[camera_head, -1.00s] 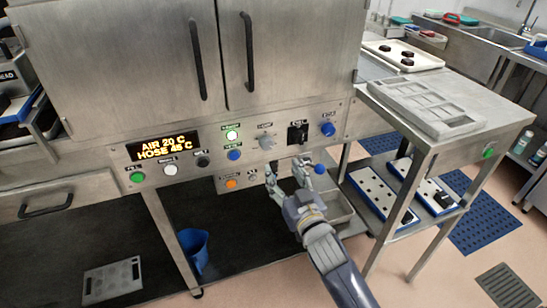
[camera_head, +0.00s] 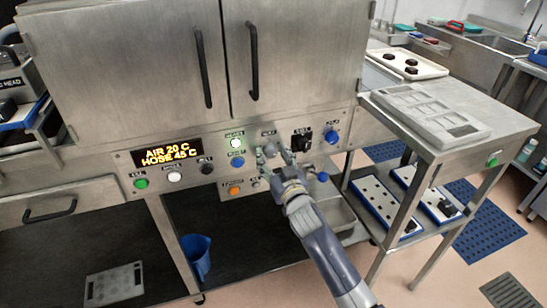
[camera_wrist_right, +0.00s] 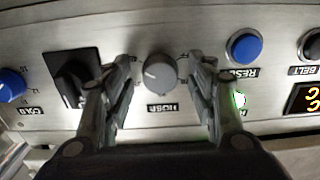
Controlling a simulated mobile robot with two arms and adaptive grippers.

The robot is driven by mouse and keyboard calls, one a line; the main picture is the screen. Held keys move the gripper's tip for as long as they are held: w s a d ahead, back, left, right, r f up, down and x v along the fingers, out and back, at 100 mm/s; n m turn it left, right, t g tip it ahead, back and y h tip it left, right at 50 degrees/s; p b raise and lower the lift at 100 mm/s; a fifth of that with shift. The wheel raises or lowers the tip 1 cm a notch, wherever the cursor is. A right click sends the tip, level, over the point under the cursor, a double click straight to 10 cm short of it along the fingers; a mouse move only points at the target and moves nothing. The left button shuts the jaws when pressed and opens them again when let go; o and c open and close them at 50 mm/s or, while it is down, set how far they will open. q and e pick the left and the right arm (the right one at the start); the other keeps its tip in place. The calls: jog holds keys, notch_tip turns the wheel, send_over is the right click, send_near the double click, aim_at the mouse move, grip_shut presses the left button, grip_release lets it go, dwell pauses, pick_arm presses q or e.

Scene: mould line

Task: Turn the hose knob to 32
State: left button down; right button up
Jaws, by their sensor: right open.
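The hose knob (camera_wrist_right: 160,74) is a round grey knob with a pale pointer line, on the steel panel. In the right wrist view it sits between the two open fingers of my right gripper (camera_wrist_right: 160,85), with a gap on each side. In the head view the right gripper (camera_head: 274,156) is in front of the panel and mostly covers the knob. The display (camera_head: 167,151) reads AIR 20 C and HOSE 45 C. My left gripper is not in view.
A blue reset button (camera_wrist_right: 244,46) and a black switch (camera_wrist_right: 73,72) flank the knob. Cabinet doors with black handles (camera_head: 253,62) are above.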

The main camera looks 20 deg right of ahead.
jog(key=c, duration=1)
jog(key=shift+c, duration=0.2)
